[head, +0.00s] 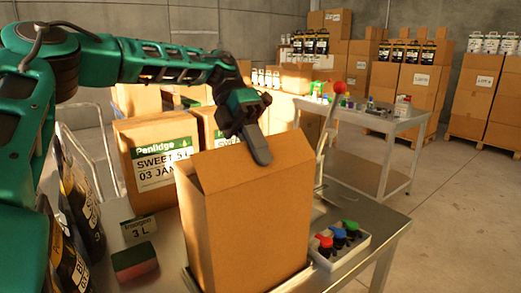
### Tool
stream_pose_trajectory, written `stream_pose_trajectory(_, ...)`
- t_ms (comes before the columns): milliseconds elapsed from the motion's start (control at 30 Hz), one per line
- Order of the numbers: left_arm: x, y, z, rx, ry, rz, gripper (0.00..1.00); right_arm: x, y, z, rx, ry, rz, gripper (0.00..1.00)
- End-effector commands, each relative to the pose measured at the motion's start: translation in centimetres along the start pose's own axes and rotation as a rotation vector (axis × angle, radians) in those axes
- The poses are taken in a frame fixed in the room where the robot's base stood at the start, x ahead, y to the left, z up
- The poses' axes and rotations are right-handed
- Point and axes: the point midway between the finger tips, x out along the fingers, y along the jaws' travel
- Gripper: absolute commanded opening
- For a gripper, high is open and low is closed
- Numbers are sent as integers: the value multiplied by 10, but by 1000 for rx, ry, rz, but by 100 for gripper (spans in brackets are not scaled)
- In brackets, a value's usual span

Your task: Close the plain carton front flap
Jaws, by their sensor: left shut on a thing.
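The plain carton (250,235) stands upright on the metal table, its tan front face unmarked. A wide flap (222,170) at its top slopes up and back from the upper edge of that face. My left gripper (260,152) reaches down from the upper left, and its dark fingers lie over the flap's upper edge. It is shut on the flap. The fingers overlap, so the exact grip is partly hidden. The carton's inside is hidden. My right gripper is not in view.
A Penlidge carton (158,160) stands behind left. A small 3 L box (138,229), a red-and-green block (134,263) and dark bags (82,205) are at the left. A coloured-knob panel (339,243) and red-knobbed lever (330,125) are at the right.

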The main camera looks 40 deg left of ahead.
Motion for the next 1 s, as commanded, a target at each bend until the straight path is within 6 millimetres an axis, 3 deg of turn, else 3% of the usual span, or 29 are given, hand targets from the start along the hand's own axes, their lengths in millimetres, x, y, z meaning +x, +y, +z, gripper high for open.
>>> stream_pose_trajectory(400,1,10,0,0,-3,-212,0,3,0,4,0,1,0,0)
stream_pose_trajectory(967,0,10,0,1,-1,-246,0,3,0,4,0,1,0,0)
stream_pose_trajectory(1000,1,10,0,1,-1,-245,10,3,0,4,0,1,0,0)
